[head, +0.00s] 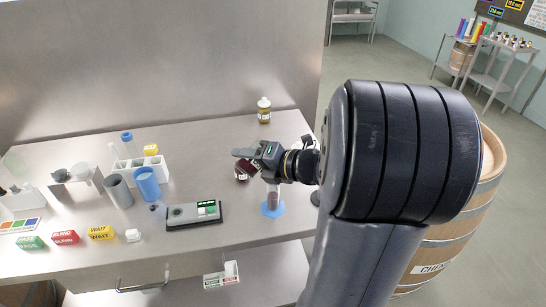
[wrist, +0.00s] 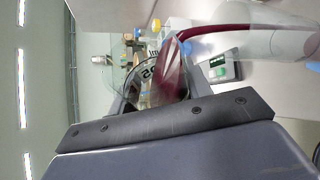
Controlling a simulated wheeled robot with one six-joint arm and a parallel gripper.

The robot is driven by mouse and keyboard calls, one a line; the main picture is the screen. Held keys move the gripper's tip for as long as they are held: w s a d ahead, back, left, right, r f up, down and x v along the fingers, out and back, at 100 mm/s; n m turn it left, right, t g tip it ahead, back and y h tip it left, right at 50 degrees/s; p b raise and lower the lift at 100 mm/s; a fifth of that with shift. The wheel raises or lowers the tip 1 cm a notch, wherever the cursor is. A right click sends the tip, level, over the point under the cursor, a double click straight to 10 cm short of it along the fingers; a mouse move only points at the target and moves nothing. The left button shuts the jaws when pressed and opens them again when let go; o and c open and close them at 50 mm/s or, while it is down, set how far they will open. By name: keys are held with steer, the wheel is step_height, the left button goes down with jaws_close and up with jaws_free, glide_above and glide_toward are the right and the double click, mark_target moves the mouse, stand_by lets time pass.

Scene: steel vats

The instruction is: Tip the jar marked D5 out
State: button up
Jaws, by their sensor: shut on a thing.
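My gripper (head: 258,158) is shut on a glass jar (head: 242,174) and holds it tipped above the bench. In the wrist view the jar (wrist: 150,80) has a dark label with white characters, only partly readable, and dark red liquid inside. A red stream (wrist: 215,29) runs from the jar towards a clear glass vessel (wrist: 283,42) with some red in it. In the head view this vessel (head: 272,200) stands on a blue pad (head: 273,210), below and right of the jar. The gripper's fingertips are partly hidden.
A flat instrument (head: 194,214) with a green display lies left of the pad. A blue cup (head: 147,183), a grey cup (head: 119,191) and a white rack (head: 139,168) stand farther left. A yellow-brown bottle (head: 264,110) stands at the back. Coloured blocks (head: 66,237) line the front left.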

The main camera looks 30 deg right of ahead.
steer(key=shift+r+m+y+p, duration=0.45)
steer(key=shift+m+p, duration=0.25)
steer(key=shift+p, duration=0.55)
stand_by(0.6)
steer(key=shift+w+d+r+m+t+y+p, duration=0.1)
steer(key=shift+d+r+m+t+y+p, duration=0.15)
steer(key=shift+r+m+y+p, duration=0.4)
steer(key=shift+w+d+r+m+t+y+p, duration=0.1)
steer(key=shift+d+r+m+t+y, duration=0.15)
steer(key=shift+m, duration=0.7)
stand_by(1.7)
